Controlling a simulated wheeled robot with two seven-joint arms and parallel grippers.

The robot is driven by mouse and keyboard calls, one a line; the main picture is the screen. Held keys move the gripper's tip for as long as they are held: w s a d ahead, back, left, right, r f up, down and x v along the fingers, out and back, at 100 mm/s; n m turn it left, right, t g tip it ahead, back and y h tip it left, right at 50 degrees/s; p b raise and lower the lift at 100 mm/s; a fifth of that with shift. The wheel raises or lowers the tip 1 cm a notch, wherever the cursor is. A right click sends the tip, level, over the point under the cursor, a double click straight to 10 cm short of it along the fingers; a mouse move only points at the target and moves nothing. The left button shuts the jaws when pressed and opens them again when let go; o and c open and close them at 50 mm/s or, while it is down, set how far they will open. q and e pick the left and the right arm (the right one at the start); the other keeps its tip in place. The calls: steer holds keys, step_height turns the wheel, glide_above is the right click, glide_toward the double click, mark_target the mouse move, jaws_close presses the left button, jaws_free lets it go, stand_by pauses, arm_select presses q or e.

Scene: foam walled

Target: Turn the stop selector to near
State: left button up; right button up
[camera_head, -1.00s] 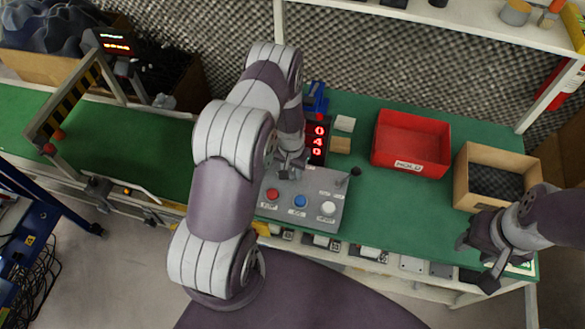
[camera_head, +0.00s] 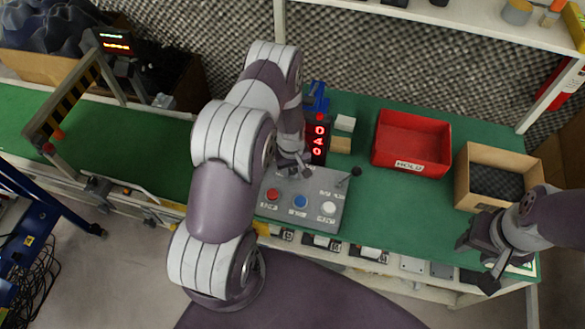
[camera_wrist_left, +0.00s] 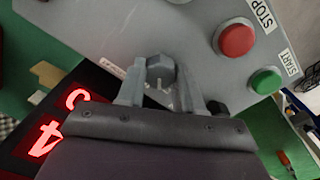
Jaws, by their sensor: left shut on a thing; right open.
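The grey control panel (camera_head: 338,182) stands on the green bench in the head view. My left gripper (camera_head: 293,168) is at its upper part, under my left arm. In the left wrist view my left gripper (camera_wrist_left: 160,88) is shut on a grey faceted knob (camera_wrist_left: 160,70), the selector, between its two fingers. A small white label beside the knob is partly hidden and unreadable, so I cannot tell its setting. A red STOP button (camera_wrist_left: 236,39) and a green START button (camera_wrist_left: 265,80) are near it. My right gripper (camera_head: 482,250) is open and empty at the right.
A red display (camera_head: 318,140) reads 040 behind the panel. The panel also carries red, blue and white buttons and a black-knobbed lever (camera_head: 355,172). A red HOLD bin (camera_head: 430,167) and a cardboard box (camera_head: 505,156) stand to the right. Bare green bench lies between panel and box.

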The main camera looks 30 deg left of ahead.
mark_target(291, 171)
arm_select(q)
steer(key=shift+n, duration=0.7)
steer(key=o, duration=1)
steer(key=shift+o, duration=0.2)
step_height(291, 171, up, 13)
steer(key=shift+s, duration=0.15)
steer(key=shift+a+f, duration=0.1)
